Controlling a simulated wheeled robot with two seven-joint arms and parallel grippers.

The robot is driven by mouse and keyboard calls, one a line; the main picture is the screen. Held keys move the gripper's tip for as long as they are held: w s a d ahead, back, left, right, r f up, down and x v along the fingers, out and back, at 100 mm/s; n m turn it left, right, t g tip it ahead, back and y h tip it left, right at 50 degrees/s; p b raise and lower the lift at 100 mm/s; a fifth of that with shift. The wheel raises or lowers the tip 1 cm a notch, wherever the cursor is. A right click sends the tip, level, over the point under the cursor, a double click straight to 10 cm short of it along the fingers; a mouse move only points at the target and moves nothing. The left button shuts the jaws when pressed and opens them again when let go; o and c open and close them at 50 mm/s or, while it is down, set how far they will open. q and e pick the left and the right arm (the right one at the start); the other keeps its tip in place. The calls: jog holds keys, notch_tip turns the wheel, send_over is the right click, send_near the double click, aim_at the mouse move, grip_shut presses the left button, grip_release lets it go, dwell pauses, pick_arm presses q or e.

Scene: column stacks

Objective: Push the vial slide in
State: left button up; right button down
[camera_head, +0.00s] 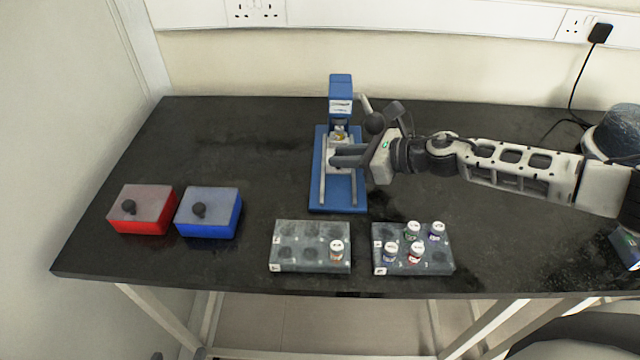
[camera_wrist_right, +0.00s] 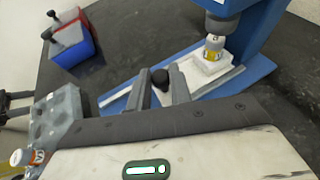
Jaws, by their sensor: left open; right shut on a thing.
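The blue press (camera_head: 341,88) stands at the back middle with two rails on its blue base (camera_head: 337,200). The white vial slide (camera_wrist_right: 208,70) lies between the rails. A vial (camera_wrist_right: 214,46) with a yellow label and white cap stands upright on it, below or close to the grey press head; the exact alignment is unclear. My right gripper (camera_head: 335,156) is shut on the slide's black knob (camera_wrist_right: 160,77), low over the base; its fingers hide the knob in the head view. My left gripper (camera_wrist_right: 14,106) seems to show at the right wrist view's left edge, open and empty.
A red box (camera_head: 141,222) and a blue box (camera_head: 208,221), with knobbed lids, stand at left. A grey rack (camera_head: 284,265) holds one vial; another rack (camera_head: 400,268) holds several. A ball-ended lever (camera_head: 374,123) sits beside the press. The table between boxes and press is clear.

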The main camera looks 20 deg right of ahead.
jog(key=shift+w+d+f, duration=0.1)
jog(key=shift+w+d, duration=0.05)
jog(key=shift+w, duration=0.15)
jog(key=c, duration=1.5)
grip_release()
jog(key=shift+d, duration=0.1)
jog(key=shift+o, duration=1.2)
jog(key=shift+w, duration=0.1)
